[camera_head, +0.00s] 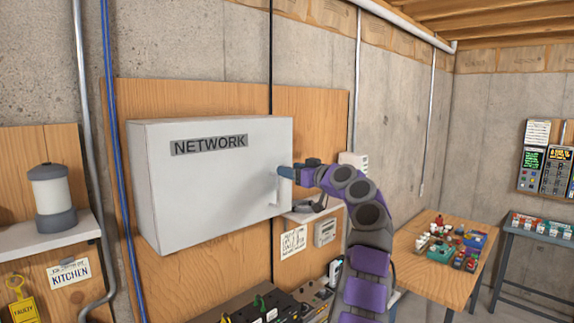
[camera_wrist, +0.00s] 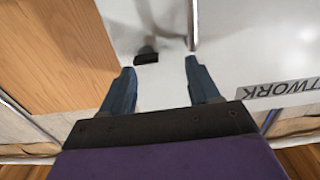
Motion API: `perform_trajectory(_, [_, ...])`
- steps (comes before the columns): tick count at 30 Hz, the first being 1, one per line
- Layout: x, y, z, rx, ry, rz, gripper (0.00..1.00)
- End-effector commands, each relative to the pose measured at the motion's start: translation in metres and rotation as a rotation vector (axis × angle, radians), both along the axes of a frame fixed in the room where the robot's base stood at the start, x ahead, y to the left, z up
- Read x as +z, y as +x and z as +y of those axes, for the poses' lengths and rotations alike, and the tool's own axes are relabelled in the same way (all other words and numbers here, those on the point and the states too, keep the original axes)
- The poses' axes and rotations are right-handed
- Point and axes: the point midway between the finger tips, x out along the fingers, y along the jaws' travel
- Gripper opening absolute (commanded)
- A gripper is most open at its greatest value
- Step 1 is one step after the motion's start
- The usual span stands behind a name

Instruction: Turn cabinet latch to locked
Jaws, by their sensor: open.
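The closed white cabinet (camera_head: 215,195) marked NETWORK hangs on a wooden panel. My gripper (camera_head: 285,172) is at the right edge of its door, fingers toward the door. In the wrist view my gripper (camera_wrist: 160,72) is open, one finger on each side. A small dark piece (camera_wrist: 147,56), perhaps the latch, shows on the door just beyond the fingertips, between them. Whether the fingers touch it I cannot tell. A slim pale handle (camera_wrist: 193,24) stands beyond the right finger; it also shows below my gripper in the head view (camera_head: 274,192). My gripper hides the latch there.
A shelf (camera_head: 312,213) juts out below the cabinet's right side. A bench with black and green devices (camera_head: 265,305) stands below. A wooden table (camera_head: 430,270) with small coloured parts is at right. A lantern (camera_head: 52,198) stands on the left shelf.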

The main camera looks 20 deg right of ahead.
Motion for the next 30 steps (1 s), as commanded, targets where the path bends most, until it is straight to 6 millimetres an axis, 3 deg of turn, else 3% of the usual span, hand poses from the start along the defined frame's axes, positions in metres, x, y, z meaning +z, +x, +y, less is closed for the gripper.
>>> perform_trajectory(6, [-0.004,0.020,0.004,0.000,0.002,0.007,0.60])
perform_trajectory(17, [-0.001,0.021,0.016,0.001,-0.005,0.005,0.60])
perform_trajectory(30, [-0.001,0.019,0.008,-0.001,-0.001,0.004,0.17])
